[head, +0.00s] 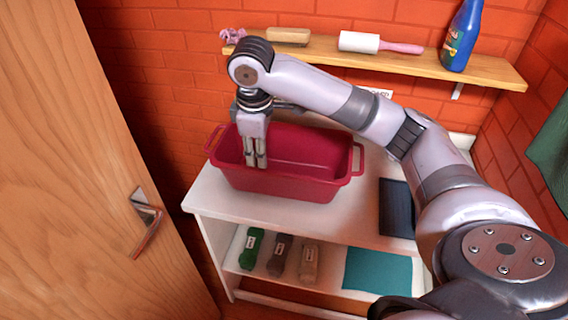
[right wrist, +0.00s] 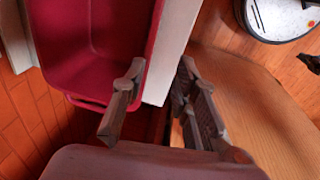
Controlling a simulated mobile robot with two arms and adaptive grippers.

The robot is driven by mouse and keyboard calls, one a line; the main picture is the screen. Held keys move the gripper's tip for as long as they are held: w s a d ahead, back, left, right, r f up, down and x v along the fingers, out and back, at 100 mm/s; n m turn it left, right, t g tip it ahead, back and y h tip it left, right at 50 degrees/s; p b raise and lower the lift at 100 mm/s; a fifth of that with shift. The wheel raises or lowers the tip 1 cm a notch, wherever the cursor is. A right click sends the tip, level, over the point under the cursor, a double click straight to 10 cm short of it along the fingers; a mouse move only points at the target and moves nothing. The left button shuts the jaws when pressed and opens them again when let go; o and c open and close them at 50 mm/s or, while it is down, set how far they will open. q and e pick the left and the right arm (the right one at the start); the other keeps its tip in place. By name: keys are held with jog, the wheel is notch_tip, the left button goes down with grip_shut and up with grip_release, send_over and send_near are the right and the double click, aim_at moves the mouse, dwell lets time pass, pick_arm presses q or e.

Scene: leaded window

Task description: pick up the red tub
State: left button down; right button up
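The red tub (head: 300,185) stands upright on the white top of a shelf unit. It is a long open box with a loop handle at each end, and looks empty. My right gripper (head: 256,165) points down at the tub's left part, its fingertips near the front rim. In the right wrist view the tub (right wrist: 90,25) fills the upper left, and my right gripper (right wrist: 160,105) is open. One finger overlaps the tub's edge and the other is outside it; I cannot tell whether they touch the tub. My left gripper is not in view.
A wooden door (head: 95,130) with a metal handle stands at left. A wall shelf (head: 430,68) above holds a brush, a roller and a blue bottle (head: 462,35). A dark flat item (head: 396,208) lies right of the tub.

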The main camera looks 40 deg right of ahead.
notch_tip(320, 180, up, 4)
jog(key=d, duration=0.2)
jog(key=p, duration=0.2)
send_over(277, 183)
jog(key=a, duration=0.1)
notch_tip(277, 183, down, 12)
jog(key=f+p, duration=0.1)
jog(key=f, duration=0.1)
jog(key=d+f+p, duration=0.1)
jog(key=f, duration=0.1)
jog(key=shift+s+f, duration=0.1)
jog(key=shift+f, duration=0.5)
grip_shut()
jog(key=shift+r, duration=0.1)
